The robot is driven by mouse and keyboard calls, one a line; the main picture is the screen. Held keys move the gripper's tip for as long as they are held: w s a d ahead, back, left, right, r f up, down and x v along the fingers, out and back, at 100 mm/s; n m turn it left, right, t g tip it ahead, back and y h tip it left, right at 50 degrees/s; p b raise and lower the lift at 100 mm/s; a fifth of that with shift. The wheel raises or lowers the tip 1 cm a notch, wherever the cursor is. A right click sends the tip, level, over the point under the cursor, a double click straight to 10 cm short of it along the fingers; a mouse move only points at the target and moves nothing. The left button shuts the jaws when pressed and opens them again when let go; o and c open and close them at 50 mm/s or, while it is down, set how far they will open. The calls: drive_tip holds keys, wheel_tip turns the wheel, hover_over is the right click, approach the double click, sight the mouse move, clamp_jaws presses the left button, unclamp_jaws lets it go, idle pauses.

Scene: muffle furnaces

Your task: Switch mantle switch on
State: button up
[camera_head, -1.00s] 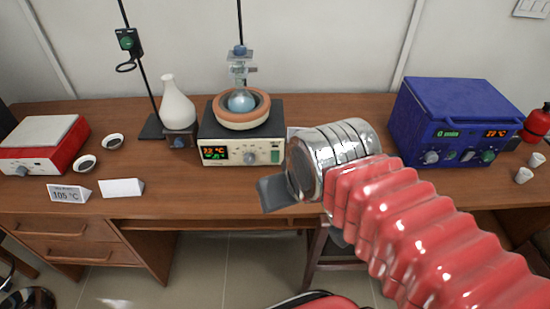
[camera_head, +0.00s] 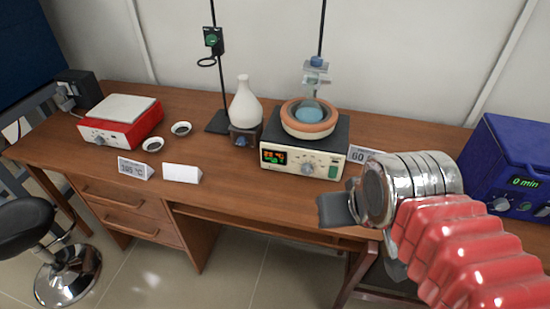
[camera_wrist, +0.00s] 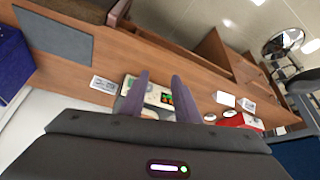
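The heating mantle (camera_head: 302,160) has a cream front panel, a lit display, a round knob and a small switch (camera_head: 333,171) at the panel's right end. A brown bowl (camera_head: 308,127) holding a round glass flask stands on its black top. Whether the switch is on is too small to tell. My gripper (camera_head: 335,210) hangs in front of the table edge, below and slightly right of the panel, apart from it. In the wrist view, the two dark fingers (camera_wrist: 160,76) are spread with nothing held. Part of the mantle panel (camera_wrist: 152,93) shows between and beyond them; the rest is hidden.
A sign reading 60 (camera_head: 360,154) stands right of the mantle. A white vase-like flask (camera_head: 245,105) on a small heater stands left.

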clamp_jaws()
idle(1.2)
